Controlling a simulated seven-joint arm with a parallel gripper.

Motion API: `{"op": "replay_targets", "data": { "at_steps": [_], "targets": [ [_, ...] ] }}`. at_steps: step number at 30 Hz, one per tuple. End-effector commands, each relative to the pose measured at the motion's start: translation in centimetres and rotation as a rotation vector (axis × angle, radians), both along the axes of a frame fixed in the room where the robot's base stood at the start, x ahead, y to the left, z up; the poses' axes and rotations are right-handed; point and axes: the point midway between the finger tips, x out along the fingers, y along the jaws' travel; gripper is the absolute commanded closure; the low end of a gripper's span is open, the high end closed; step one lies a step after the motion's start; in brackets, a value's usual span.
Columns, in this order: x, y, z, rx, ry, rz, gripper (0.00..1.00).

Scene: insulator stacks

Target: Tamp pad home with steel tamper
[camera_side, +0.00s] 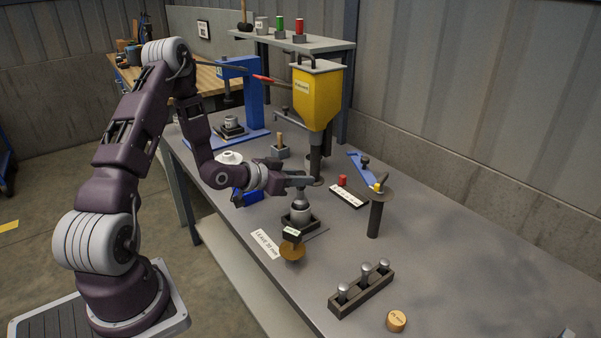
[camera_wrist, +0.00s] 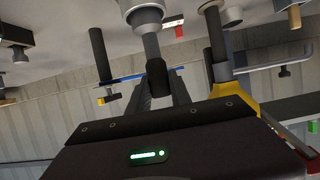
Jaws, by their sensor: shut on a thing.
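My gripper (camera_side: 301,181) is shut on the steel tamper (camera_side: 301,197), which stands upright below the fingers. In the wrist view the tamper's dark grip (camera_wrist: 157,72) is between the fingers, and its grey shaft (camera_wrist: 151,46) runs to a wider head. The head is at the mouth of a pale cup (camera_side: 300,214); I cannot tell how deep it reaches. The cup sits in a dark square holder (camera_side: 287,221) on the bench. The pad cannot be seen; the inside of the cup is hidden.
A "LEAVE 20 mm" card (camera_side: 265,243) and a tan disc (camera_side: 292,252) lie in front of the holder. A rack (camera_side: 361,291) of metal-topped pieces, a marked tan plug (camera_side: 397,320) and a post stand (camera_side: 375,217) are to the right. A yellow hopper (camera_side: 316,95) stands behind.

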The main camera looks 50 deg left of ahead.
Motion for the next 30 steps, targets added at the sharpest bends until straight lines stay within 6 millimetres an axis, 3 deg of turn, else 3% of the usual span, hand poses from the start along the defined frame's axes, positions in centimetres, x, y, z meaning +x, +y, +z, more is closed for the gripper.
{"op": "replay_targets", "data": {
  "at_steps": [30],
  "targets": [
    [0.03, 0.01, -0.81, -0.001, -0.001, 0.000, 1.00]
  ]
}}
